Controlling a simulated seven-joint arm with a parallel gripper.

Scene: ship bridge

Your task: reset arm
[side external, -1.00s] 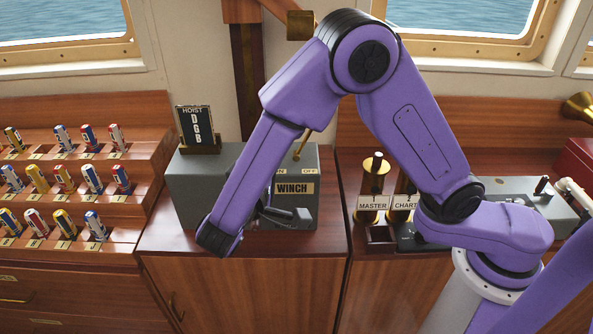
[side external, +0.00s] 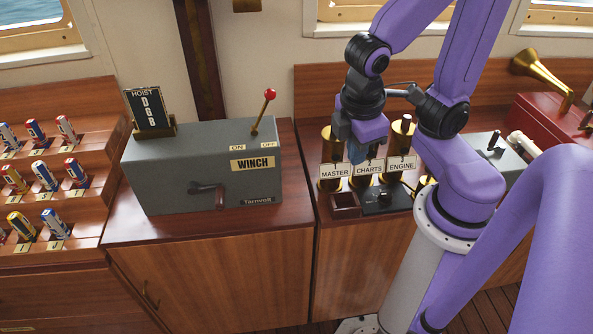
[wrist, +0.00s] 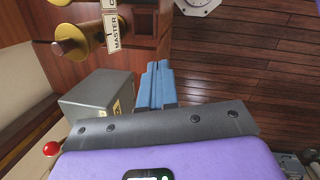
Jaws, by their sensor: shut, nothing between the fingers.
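My purple arm is folded up and back in the side external view, with my gripper (side external: 357,152) hanging over the brass posts behind the MASTER and CHARTS labels. In the wrist view the blue fingers (wrist: 155,85) are together with nothing between them. The grey WINCH box (side external: 195,170) stands on the wooden cabinet to the left, apart from my gripper. Its red-knobbed lever (side external: 262,110) leans right, by the OFF label. The box also shows in the wrist view (wrist: 95,95).
Brass posts labelled MASTER (side external: 333,190), CHARTS and ENGINE stand below and beside my gripper. A HOIST sign (side external: 150,110) stands on the winch box. A rack (side external: 60,195) of several coloured cylinders is at left. A brass horn (side external: 540,75) and red box (side external: 550,120) are at right.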

